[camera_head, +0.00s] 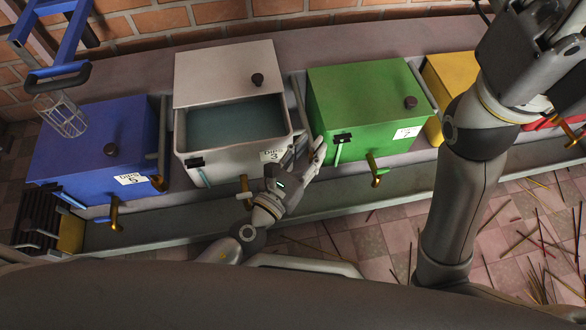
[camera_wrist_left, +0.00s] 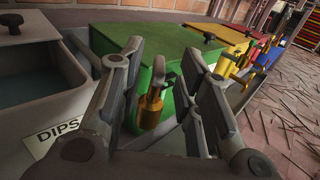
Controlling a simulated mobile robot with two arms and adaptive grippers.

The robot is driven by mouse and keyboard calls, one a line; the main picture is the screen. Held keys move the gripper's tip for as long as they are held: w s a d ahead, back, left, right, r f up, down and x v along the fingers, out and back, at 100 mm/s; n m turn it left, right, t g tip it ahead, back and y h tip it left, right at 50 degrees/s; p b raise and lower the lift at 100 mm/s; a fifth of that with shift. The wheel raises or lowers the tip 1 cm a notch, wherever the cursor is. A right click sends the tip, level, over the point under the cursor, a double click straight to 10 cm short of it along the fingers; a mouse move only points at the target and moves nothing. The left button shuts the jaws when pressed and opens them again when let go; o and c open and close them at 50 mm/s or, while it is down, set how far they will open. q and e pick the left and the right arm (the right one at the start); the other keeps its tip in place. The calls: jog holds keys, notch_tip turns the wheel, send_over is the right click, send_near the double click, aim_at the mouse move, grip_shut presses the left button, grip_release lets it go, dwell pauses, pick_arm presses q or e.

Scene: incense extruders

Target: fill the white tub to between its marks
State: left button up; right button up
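Blue-grey liquid (camera_head: 235,122) is inside, below the rim. A pale sight tube (camera_head: 202,177) and a brass tap (camera_head: 245,191) are on its front, near a DIPS 3 label; its marks are too small to read. My left gripper (camera_head: 309,152) is at the tub's front right corner. In the left wrist view its two fingers (camera_wrist_left: 165,75) are spread and empty, with a brass tap behind them. My right gripper (camera_head: 545,45) is raised at the upper right, its fingers unclear.
A blue tub (camera_head: 92,150) stands left and a green tub (camera_head: 362,95) right, both lidded; a yellow tub (camera_head: 447,75) is beyond. Loose sticks (camera_head: 540,240) litter the tiled floor.

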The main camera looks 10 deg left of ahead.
pick_arm(q)
jog(key=v, duration=0.8)
jog(key=shift+s, duration=0.25)
jog(key=shift+a, duration=0.1)
